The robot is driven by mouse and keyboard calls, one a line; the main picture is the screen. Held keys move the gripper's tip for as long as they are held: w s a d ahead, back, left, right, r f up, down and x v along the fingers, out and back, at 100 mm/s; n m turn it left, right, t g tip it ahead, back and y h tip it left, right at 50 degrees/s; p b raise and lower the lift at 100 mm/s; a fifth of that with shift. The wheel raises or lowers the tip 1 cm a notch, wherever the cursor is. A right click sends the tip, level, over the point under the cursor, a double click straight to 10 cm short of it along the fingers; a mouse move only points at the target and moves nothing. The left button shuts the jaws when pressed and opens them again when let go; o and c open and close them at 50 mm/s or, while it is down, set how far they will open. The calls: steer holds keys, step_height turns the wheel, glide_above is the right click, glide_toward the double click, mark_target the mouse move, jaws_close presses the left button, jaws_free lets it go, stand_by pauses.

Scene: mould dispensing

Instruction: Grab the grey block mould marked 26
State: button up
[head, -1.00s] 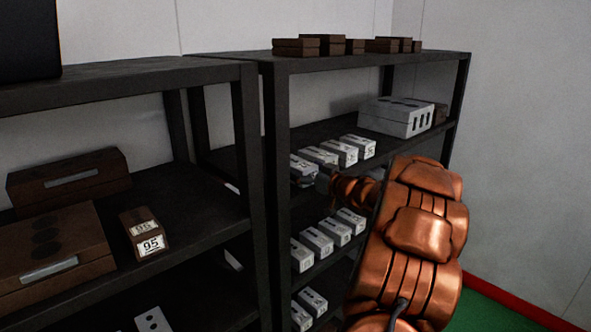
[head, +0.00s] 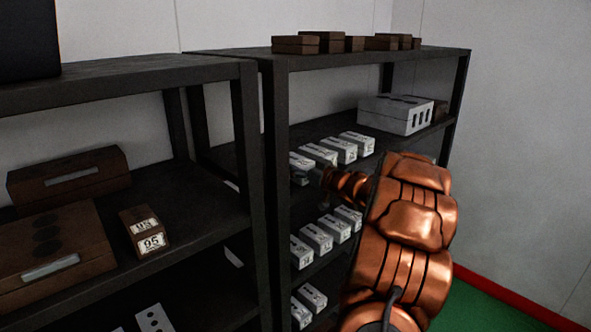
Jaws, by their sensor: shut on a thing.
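Several small grey block moulds with white number labels stand in a row on the second shelf of the right rack. The leftmost grey block mould (head: 300,161) is at the tip of my gripper (head: 309,177), beside the rack's dark front post. My gripper is shut on this block, reaching in from the right. Its fingers are small and dark here, and the block is partly hidden by them. The number on its label is too small to read. Other grey moulds (head: 339,149) stand just to its right.
More grey moulds (head: 316,238) stand on the shelf below. A large grey block (head: 396,114) is at the back right of the upper shelf. The dark post (head: 277,190) stands close left of my gripper.

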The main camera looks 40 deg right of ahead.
mark_target(300, 161)
steer(key=c, duration=0.8)
steer(key=shift+r, duration=0.1)
steer(key=shift+r, duration=0.6)
step_height(300, 161, up, 2)
steer(key=shift+r+b, duration=0.15)
steer(key=shift+b, duration=0.2)
steer(key=s+d+r+b, duration=0.1)
steer(key=s+d+b, duration=0.1)
steer(key=s, duration=1.3)
steer(key=shift+d+r, duration=0.15)
steer(key=shift+d, duration=0.25)
steer(key=shift+s, duration=0.4)
